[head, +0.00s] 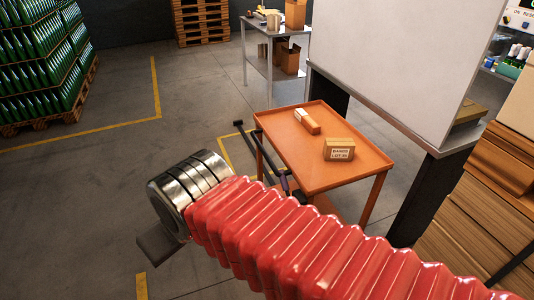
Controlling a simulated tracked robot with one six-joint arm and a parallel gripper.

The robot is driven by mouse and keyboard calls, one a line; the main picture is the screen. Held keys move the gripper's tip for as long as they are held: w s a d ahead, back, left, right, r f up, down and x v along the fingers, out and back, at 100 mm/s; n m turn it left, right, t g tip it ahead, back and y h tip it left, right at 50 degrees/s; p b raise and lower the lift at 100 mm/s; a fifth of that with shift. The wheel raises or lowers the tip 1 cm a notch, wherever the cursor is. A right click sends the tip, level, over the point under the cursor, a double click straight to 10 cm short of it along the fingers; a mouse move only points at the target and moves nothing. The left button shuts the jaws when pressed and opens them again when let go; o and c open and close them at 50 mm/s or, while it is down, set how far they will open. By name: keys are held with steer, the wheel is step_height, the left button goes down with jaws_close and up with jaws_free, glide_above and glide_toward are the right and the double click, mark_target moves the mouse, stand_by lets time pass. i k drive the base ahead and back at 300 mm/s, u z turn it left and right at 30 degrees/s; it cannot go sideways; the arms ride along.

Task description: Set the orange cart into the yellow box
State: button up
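The orange cart (300,170) stands right of centre, with a flat rimmed top and orange legs.
A carton (339,149) and a small orange-and-white box (307,121) lie on the cart. A white panel (405,60) and stacked cardboard (480,210) stand close at right. A bottle pallet (40,60) is at upper left. The floor at left is clear.

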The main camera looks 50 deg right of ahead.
mark_target(300, 152)
steer(key=u, duration=0.05)
steer(key=i, duration=1)
steer(key=z, duration=0.05)
